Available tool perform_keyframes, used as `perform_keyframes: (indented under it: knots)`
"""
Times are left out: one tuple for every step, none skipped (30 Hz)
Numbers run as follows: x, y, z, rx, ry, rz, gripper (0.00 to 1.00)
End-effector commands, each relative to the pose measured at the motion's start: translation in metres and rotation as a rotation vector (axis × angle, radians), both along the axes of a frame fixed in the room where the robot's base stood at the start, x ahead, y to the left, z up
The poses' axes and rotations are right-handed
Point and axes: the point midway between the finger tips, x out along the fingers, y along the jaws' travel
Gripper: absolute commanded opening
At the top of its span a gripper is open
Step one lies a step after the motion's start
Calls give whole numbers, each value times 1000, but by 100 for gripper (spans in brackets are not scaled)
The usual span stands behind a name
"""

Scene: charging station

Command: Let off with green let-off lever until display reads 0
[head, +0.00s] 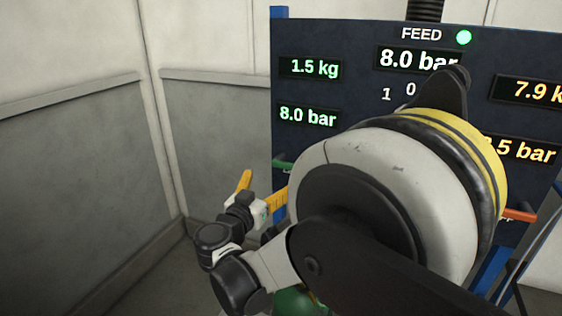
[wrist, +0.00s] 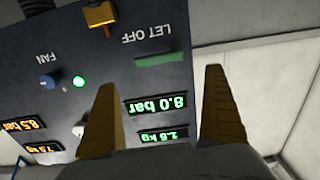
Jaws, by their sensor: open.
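The green let-off lever (head: 283,163) sticks out at the left edge of the dark panel in the head view. In the wrist view the panel is upside down and the green lever (wrist: 160,58) shows as a bar beside the LET OFF label. The green display (head: 308,115) reads 8.0 bar; it also shows in the wrist view (wrist: 157,105). My gripper (head: 266,184) is open and empty, left of the panel and a little below the lever. In the wrist view the lever appears between and beyond the parted yellow fingers (wrist: 159,80), apart from them.
A display above (head: 315,68) reads 1.5 kg. An orange lever (head: 520,214) stands at right. My arm hides the panel's middle. The space left of the panel is free up to the wall.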

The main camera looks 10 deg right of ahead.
Motion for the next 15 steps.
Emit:
perform_keyframes:
  knots:
    - [3, -2, -1, 0, -4, -1, 100]
    - [6, -4, -1, 0, -5, -1, 100]
    - [10, -7, -1, 1, -4, -3, 100]
    - [14, -11, -1, 0, -4, -4, 100]
    - [18, -13, -2, 0, -4, -4, 100]
    - [25, -18, -2, 1, -3, -4, 100]
    - [30, -22, -2, 1, -3, -5, 100]
    - [36, -25, -3, 1, -3, -4, 100]
    - [43, -30, -3, 0, -2, -5, 100]
    - [48, -33, -3, 0, -1, -4, 100]
    - [53, -37, -3, 0, -1, -4, 100]
    - [59, -41, -3, 0, -1, -4, 100]
    - [63, -44, -2, 0, -1, -4, 100]
    - [67, -46, -2, 0, -1, -3, 100]
    - [72, -50, -2, 0, -1, -3, 100]
